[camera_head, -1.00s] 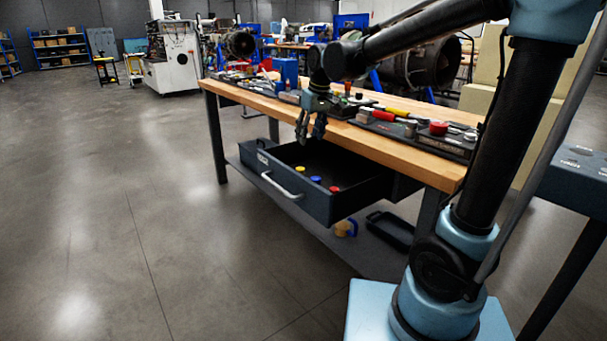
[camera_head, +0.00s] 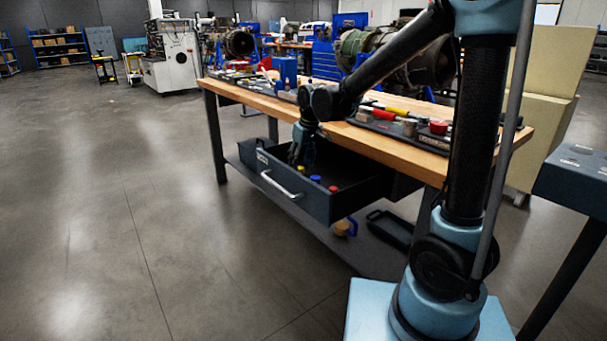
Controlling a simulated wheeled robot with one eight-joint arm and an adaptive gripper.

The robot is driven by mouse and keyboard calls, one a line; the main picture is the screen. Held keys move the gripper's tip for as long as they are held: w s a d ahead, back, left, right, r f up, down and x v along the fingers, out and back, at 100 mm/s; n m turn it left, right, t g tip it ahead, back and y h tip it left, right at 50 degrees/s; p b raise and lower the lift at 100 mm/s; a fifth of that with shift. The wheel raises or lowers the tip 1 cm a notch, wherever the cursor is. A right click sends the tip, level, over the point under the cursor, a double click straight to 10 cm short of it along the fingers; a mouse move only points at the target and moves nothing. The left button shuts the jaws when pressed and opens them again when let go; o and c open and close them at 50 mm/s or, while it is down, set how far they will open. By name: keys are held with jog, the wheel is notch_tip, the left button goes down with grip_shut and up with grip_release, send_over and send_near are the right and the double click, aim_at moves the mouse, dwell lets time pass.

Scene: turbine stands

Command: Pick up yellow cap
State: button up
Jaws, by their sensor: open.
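The yellow cap (camera_head: 300,168) lies in the open drawer (camera_head: 322,207), at the left of a row with a blue cap (camera_head: 315,178) and a red cap (camera_head: 334,188). My gripper (camera_head: 298,162) points down into the drawer, right at the yellow cap in the picture. Its fingers are small and dark here, and they partly cover the area around the cap. I cannot tell whether they touch it. Nothing is seen held in them.
The drawer hangs under a wooden workbench (camera_head: 400,150) and has a light handle (camera_head: 281,187). Tools and a red round part (camera_head: 438,127) lie on the bench top. Open floor lies to the left.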

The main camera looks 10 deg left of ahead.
aim_at(300, 168)
jog(key=shift+x, duration=1.4)
jog(key=c, duration=0.9)
jog(key=shift+o, duration=0.2)
notch_tip(300, 168, up, 10)
